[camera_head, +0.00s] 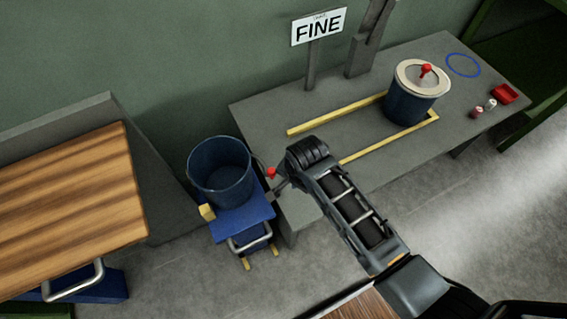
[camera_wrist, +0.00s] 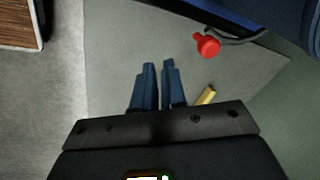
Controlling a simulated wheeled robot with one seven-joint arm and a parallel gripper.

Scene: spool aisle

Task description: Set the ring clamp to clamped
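A dark blue open drum (camera_head: 220,172) stands upright on a small blue cart. A red knob (camera_head: 271,172) sticks out at its right side, and I take it for the handle of the ring clamp. In the wrist view the red knob (camera_wrist: 207,45) sits on a thin grey lever (camera_wrist: 240,41) beside the blue drum at the upper right. My gripper (camera_head: 281,187) is close to the knob in the head view. In the wrist view my gripper (camera_wrist: 159,66) has its fingers nearly together, empty, below and left of the knob, apart from it. The ring is mostly hidden.
A grey table (camera_head: 265,115) holds a second drum (camera_head: 408,105) with a cream lid and red knob, yellow strips, a blue ring (camera_head: 463,65) and a red tray (camera_head: 504,94). A wooden worktop (camera_head: 70,205) is at left.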

